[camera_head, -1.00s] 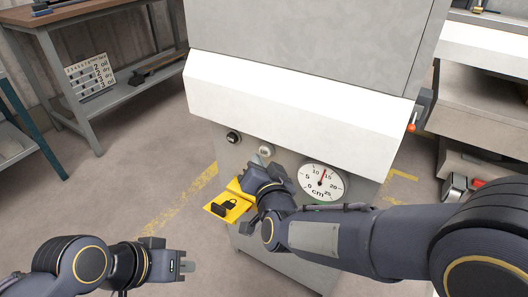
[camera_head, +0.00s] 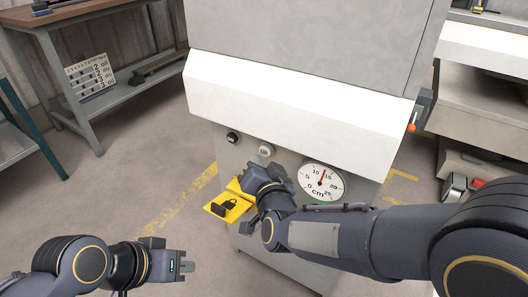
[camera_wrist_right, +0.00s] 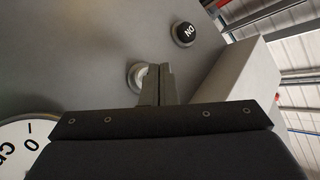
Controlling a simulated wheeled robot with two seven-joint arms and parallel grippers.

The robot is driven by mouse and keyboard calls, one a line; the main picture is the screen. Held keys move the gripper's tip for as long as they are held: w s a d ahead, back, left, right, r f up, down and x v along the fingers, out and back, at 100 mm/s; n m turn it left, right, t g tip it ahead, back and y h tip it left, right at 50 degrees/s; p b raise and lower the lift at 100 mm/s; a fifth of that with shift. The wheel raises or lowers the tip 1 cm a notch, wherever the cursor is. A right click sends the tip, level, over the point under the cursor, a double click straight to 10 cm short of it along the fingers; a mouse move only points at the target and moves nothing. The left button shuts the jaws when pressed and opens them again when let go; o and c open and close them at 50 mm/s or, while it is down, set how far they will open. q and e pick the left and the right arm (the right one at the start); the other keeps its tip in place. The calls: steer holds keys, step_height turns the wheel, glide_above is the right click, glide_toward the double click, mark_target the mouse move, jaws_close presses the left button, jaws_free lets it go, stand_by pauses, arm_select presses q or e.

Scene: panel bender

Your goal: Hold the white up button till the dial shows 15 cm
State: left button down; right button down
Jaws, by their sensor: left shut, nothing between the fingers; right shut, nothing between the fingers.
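The white up button (camera_head: 267,149) is on the machine's front panel, between a black button and the dial. In the right wrist view the white button (camera_wrist_right: 137,75) sits in a round collar, partly hidden by the fingers. The dial (camera_head: 321,182) is marked in cm, and its red needle points between 10 and 15. My right gripper (camera_head: 272,168) is shut and empty, just below the button. In the wrist view its fingertips (camera_wrist_right: 160,70) overlap the button's edge; I cannot tell whether they touch it. My left gripper (camera_head: 190,267) is shut and empty over the floor, lower left.
A black button (camera_head: 232,137) marked DN (camera_wrist_right: 186,33) is left of the white one. The white sloped hood (camera_head: 300,100) juts out above the buttons. An orange-knobbed lever (camera_head: 412,127) is at the machine's right edge.

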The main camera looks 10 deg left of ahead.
steer(key=shift+w, duration=0.15)
steer(key=shift+w+d, duration=0.15)
steer(key=shift+w, duration=0.1)
steer(key=shift+w+d+b, duration=0.15)
steer(key=shift+w+b, duration=0.3)
stand_by(0.7)
steer(key=shift+s, duration=0.15)
stand_by(0.3)
steer(key=shift+s+a, duration=0.3)
steer(key=shift+s, duration=0.4)
steer(key=s, duration=0.1)
steer(key=s+a+p, duration=0.1)
steer(key=s, duration=0.2)
steer(key=shift+s+a, duration=0.35)
